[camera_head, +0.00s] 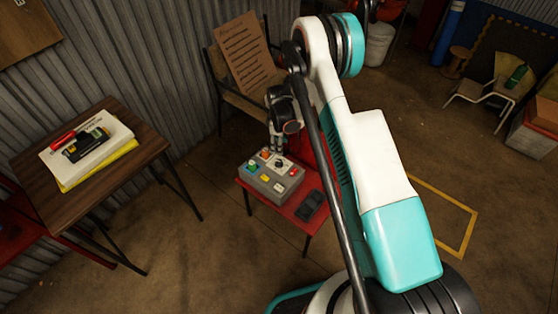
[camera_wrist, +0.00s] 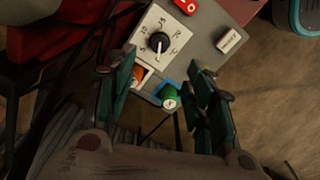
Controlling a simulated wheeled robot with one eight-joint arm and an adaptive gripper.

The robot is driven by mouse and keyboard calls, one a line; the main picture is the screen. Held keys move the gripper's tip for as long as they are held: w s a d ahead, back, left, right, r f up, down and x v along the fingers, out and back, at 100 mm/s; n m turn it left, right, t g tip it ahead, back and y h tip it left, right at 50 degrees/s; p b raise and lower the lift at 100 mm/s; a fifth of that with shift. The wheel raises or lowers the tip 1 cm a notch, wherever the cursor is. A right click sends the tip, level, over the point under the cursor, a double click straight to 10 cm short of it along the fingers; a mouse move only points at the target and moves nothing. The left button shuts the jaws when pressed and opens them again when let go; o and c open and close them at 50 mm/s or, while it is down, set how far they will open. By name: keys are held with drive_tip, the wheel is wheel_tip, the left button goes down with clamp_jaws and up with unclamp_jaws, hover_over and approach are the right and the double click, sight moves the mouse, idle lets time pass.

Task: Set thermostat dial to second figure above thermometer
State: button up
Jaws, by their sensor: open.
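A grey control box (camera_head: 258,181) sits on a red seat (camera_head: 292,222). The knob's pale mark seems to point toward the picture's bottom. The plate also shows in the head view (camera_head: 283,161). My gripper (camera_wrist: 160,90) is open, its fingers apart above the box, and the knob lies beyond the fingertips, not touched. In the head view my gripper (camera_head: 278,148) is just over the box. I cannot make out a thermometer for sure.
Coloured buttons surround the dial, including a green one (camera_wrist: 169,98) and a red switch (camera_wrist: 186,5). A black handheld device (camera_head: 311,205) lies beside the box. A wooden table (camera_head: 150,145) at left carries a yellow-black instrument (camera_head: 85,145). A chair with a written board (camera_head: 246,52) stands behind.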

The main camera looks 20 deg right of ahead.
sight(279, 161)
wheel_tip(279, 161, down, 11)
drive_tip(key=b, duration=0.3)
drive_tip(key=shift+f+b, duration=0.1)
drive_tip(key=shift+b, duration=0.25)
drive_tip(key=c, duration=1.1)
